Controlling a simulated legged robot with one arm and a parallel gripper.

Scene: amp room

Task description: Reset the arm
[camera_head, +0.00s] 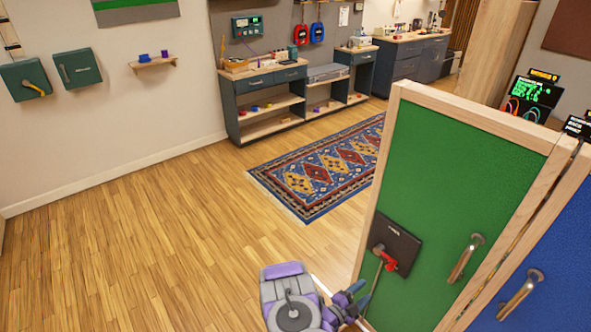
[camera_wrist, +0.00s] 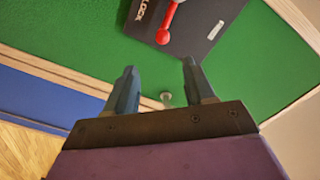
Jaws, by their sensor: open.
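My gripper (camera_wrist: 160,88) is open and empty in the wrist view, with its two blue-grey fingers apart in front of a green cabinet door. In the head view my purple and grey arm shows at the bottom centre, and my gripper (camera_head: 357,297) is close to the lower left of the green door (camera_head: 450,180). A dark lock plate (camera_head: 402,240) with a red-ended lever (camera_head: 388,262) is on that door, above my gripper. In the wrist view the red lever (camera_wrist: 170,22) and the lock plate (camera_wrist: 205,22) lie beyond the fingertips. I see no contact with them.
The green door has a metal handle (camera_head: 466,257); a blue door (camera_head: 555,270) with another handle (camera_head: 519,294) stands at right. A patterned rug (camera_head: 318,172) lies behind. Workbenches (camera_head: 262,78) line the back wall. Wooden floor (camera_head: 130,235) at left is clear.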

